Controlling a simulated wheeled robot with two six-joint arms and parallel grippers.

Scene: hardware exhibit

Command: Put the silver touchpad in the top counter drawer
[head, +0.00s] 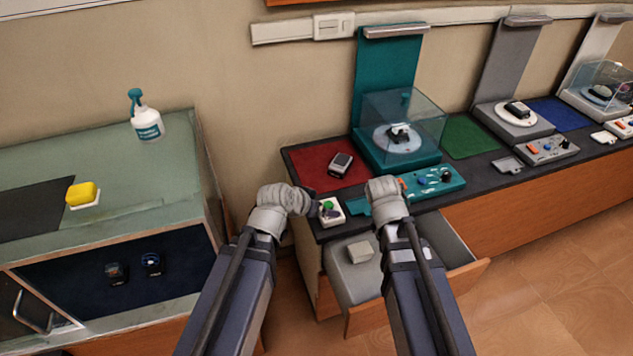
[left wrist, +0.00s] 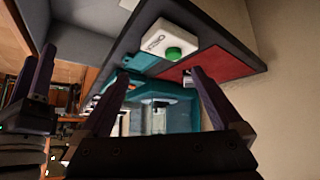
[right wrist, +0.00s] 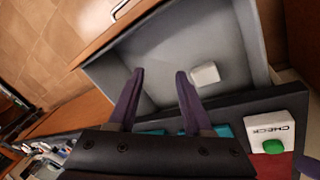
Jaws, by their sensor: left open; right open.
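A pale grey square pad (head: 360,251), which looks like the silver touchpad, lies inside the open top drawer (head: 347,284) of the counter. It also shows in the right wrist view (right wrist: 205,74), near a drawer wall. My right gripper (right wrist: 159,75) is open and empty above the drawer, apart from the pad; in the head view its fingers are mostly hidden by the wrist. My left gripper (head: 314,207) is open and empty beside the white check box with a green button (head: 331,211); its spread fingers show in the left wrist view (left wrist: 163,78).
The counter top holds a red mat (head: 318,183) with a small dark-and-silver device (head: 341,164), a teal stand with a clear cover (head: 402,125), and a teal control panel (head: 432,182). A flat grey piece (head: 507,164) lies farther right. A green-topped cabinet (head: 110,160) stands left.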

